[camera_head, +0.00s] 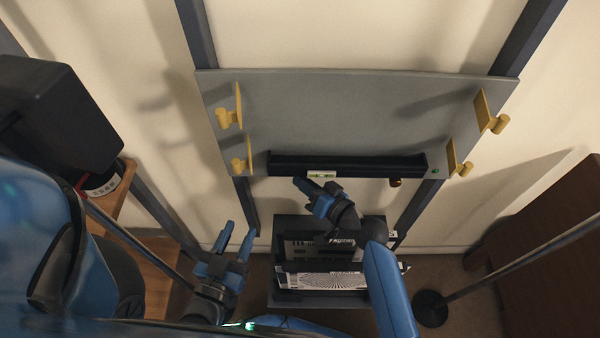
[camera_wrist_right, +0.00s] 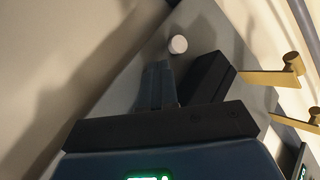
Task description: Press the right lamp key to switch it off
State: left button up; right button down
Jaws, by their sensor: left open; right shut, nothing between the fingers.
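A grey board (camera_head: 345,110) carries a long dark bar (camera_head: 400,162) along its lower edge. A small brown knob (camera_head: 395,182) sits under the bar's right end. A pale round knob (camera_wrist_right: 177,44) shows just beyond my right fingertips in the right wrist view. I cannot tell for sure which knob is the right lamp key. My right gripper (camera_head: 308,187) is shut and empty, just below the bar's left part; its fingers also show in the right wrist view (camera_wrist_right: 160,78). I cannot tell whether it touches anything. My left gripper (camera_head: 236,243) is open and empty, low and left of the board.
Yellow brackets (camera_head: 238,105) stick out from the board's sides. A small level (camera_head: 321,174) lies at the bar's front. A dark rack (camera_head: 290,224) with printed boards stands below. A dark stand base (camera_head: 431,308) is on the floor at right, near a brown cabinet (camera_head: 560,225).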

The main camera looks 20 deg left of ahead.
jog(key=shift+s, duration=0.1)
jog(key=shift+s+d, duration=0.2)
jog(key=shift+s, duration=0.5)
jog(key=s, duration=0.2)
jog(key=s+d, duration=0.1)
jog(key=s, duration=0.1)
jog(key=shift+s+d, duration=0.2)
jog(key=shift+s, duration=0.2)
jog(key=shift+d, duration=0.1)
dwell(0.4)
